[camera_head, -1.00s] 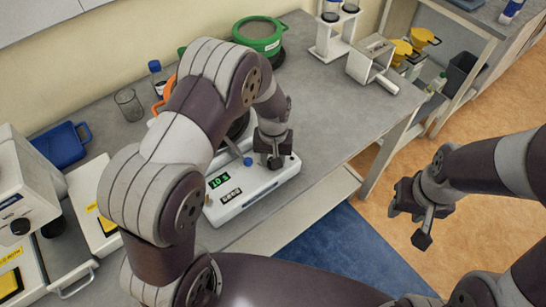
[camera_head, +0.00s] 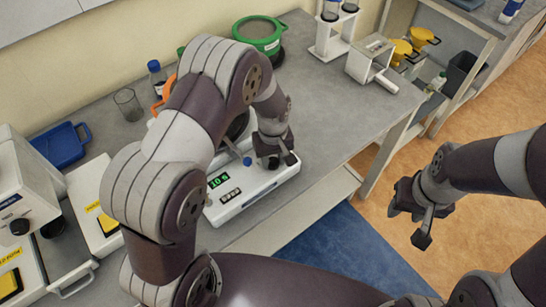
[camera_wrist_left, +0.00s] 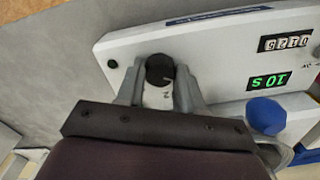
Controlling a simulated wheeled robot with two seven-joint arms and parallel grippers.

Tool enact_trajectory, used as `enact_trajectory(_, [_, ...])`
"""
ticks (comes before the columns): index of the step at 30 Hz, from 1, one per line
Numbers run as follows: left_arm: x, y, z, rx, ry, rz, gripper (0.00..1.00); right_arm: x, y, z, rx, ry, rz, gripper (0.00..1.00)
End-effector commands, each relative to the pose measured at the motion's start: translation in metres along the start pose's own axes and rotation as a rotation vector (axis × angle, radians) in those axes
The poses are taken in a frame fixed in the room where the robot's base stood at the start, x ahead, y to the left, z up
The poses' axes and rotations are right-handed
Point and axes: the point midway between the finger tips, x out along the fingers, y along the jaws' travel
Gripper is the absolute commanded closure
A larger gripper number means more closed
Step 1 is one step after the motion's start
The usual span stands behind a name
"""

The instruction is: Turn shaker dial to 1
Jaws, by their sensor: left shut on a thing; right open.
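The white shaker base (camera_head: 238,206) lies on the bench, with a green display (camera_head: 219,181) reading 10 s and a small counter beside it. Its black dial (camera_wrist_left: 160,67) shows in the left wrist view between the two fingers of my left gripper (camera_wrist_left: 159,88), which is shut on it. A white pointer mark and part of a printed scale show by the dial; the setting is not readable. In the head view my left gripper (camera_head: 276,157) is over the right end of the shaker. My right gripper (camera_head: 416,222) is open and empty, above the floor.
A blue knob (camera_wrist_left: 266,115) is close to the gripper. My left arm hides part of the shaker. A glass beaker (camera_head: 128,104), a green-rimmed container (camera_head: 259,33) and a blue tray (camera_head: 61,145) stand on the bench. The bench right of the shaker is clear.

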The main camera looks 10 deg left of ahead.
Motion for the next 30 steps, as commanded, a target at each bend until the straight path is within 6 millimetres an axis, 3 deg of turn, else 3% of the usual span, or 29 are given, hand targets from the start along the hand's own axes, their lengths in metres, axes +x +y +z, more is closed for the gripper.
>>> enact_trajectory(5, [0.002,-0.001,0.001,-0.001,-0.004,-0.003,0.94,0.000,0.000,0.000,0.000,0.000,0.000,0.57])
enact_trajectory(6, [0.002,-0.001,0.001,-0.001,-0.004,-0.003,0.57,0.000,0.000,0.000,0.000,0.000,0.000,0.57])
enact_trajectory(8, [0.002,-0.001,0.001,-0.001,-0.003,-0.003,0.38,0.000,0.000,0.000,0.000,0.000,0.000,0.57])
enact_trajectory(19, [-0.007,0.001,-0.001,0.001,0.003,0.002,0.38,0.003,0.000,0.000,0.000,0.000,0.000,0.57])
enact_trajectory(30, [-0.098,0.000,-0.001,0.000,0.002,0.002,0.38,0.024,0.000,0.003,0.000,0.000,0.000,0.57])
